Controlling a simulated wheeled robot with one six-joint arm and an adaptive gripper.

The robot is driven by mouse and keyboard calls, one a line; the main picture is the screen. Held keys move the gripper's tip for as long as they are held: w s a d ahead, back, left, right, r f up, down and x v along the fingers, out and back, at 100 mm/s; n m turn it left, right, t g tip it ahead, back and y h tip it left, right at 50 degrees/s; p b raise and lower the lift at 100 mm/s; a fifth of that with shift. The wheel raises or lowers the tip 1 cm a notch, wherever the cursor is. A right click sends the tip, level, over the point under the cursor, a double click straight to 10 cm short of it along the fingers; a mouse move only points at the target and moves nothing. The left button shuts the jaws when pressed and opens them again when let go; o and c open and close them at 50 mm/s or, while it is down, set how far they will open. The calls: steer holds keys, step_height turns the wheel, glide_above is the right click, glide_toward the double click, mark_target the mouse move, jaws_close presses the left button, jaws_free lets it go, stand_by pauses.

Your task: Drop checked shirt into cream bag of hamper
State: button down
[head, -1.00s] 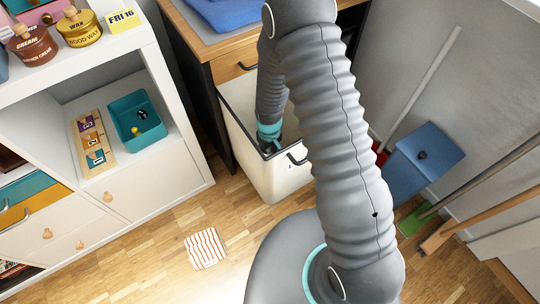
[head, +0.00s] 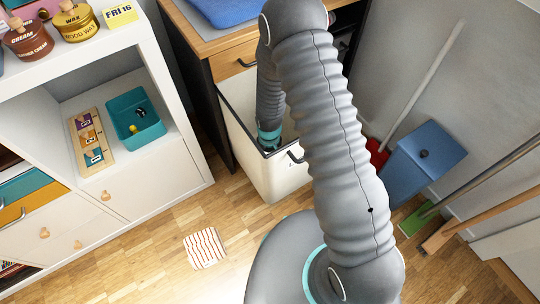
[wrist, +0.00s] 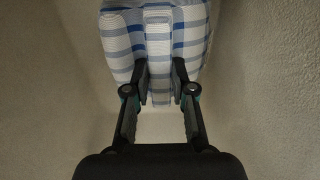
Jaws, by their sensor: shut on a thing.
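The blue-and-white checked shirt (wrist: 155,30) is between the fingers of my gripper (wrist: 160,75) in the wrist view. The fingers are shut on it, and it hangs bunched ahead of them. Cream cloth-like walls of the bag (wrist: 40,90) surround the shirt and gripper on both sides. In the head view, the white pull-out hamper (head: 278,182) stands open below the counter. My arm reaches down into it, and the fingers and shirt are hidden behind its front rim.
A white shelf unit (head: 165,100) with a teal bin (head: 150,130) stands at left. A red-striped cloth (head: 205,248) lies on the floor. A blue bin (head: 425,165) and several long-handled tools stand at right.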

steer(key=c, duration=1)
jaws_free()
steer(key=shift+r+p, duration=0.7)
steer(key=s+d+r+m+t, duration=0.1)
steer(key=d+r, duration=0.2)
steer(key=r, duration=0.8)
steer(key=s+d+r+m+t, duration=0.1)
steer(key=d+r, duration=0.2)
steer(key=r, duration=0.9)
steer(key=s+d+r+m+t, duration=0.1)
steer(key=d+r, duration=0.2)
steer(key=r, duration=0.8)
steer(key=s+d+r+m+t, duration=0.1)
steer(key=s+d+r, duration=0.1)
steer(key=s+r, duration=0.2)
steer(key=s+d+r+m, duration=0.1)
steer(key=s+d+r, duration=0.2)
steer(key=s, duration=0.3)
steer(key=s+d+r+m+t, duration=0.1)
steer(key=s+d+r, duration=0.2)
steer(key=s+r, duration=0.3)
steer(key=shift+d+r+m+t, duration=0.1)
steer(key=shift+d+m+t, duration=0.2)
steer(key=shift+m, duration=0.1)
